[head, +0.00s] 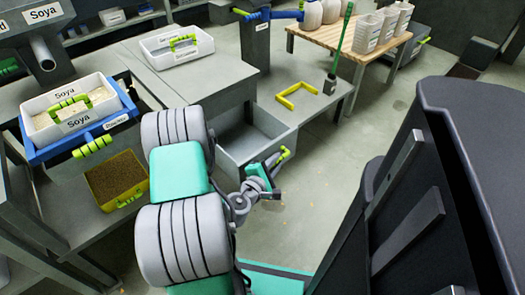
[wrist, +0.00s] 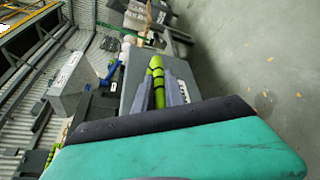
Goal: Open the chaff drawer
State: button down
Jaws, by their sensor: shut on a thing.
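The chaff drawer (head: 256,143) is a grey drawer in the machine's lower body, at the centre of the head view. It is pulled out, and part of its empty-looking inside shows. Its yellow-green handle (head: 285,154) is on the front face. My gripper (head: 277,165) is at the front of the drawer, shut on this handle. In the wrist view the handle (wrist: 157,80) lies between the two grey fingers. A white label beside it is too small to read. My arm hides part of the drawer's left side.
A blue-framed Soya tray (head: 72,115) and a yellow box of dark grains (head: 117,181) are left. A wooden table (head: 325,36) with containers stands behind. Floor right of the drawer is clear.

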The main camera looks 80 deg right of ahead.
jog(key=shift+s+a, duration=0.4)
jog(key=shift+s, duration=0.2)
jog(key=c, duration=1.7)
grip_release()
jog(key=shift+w, duration=0.1)
jog(key=v, duration=0.7)
jog(key=shift+a+p, duration=0.3)
jog(key=shift+p, duration=0.1)
jog(key=shift+w+r, duration=0.1)
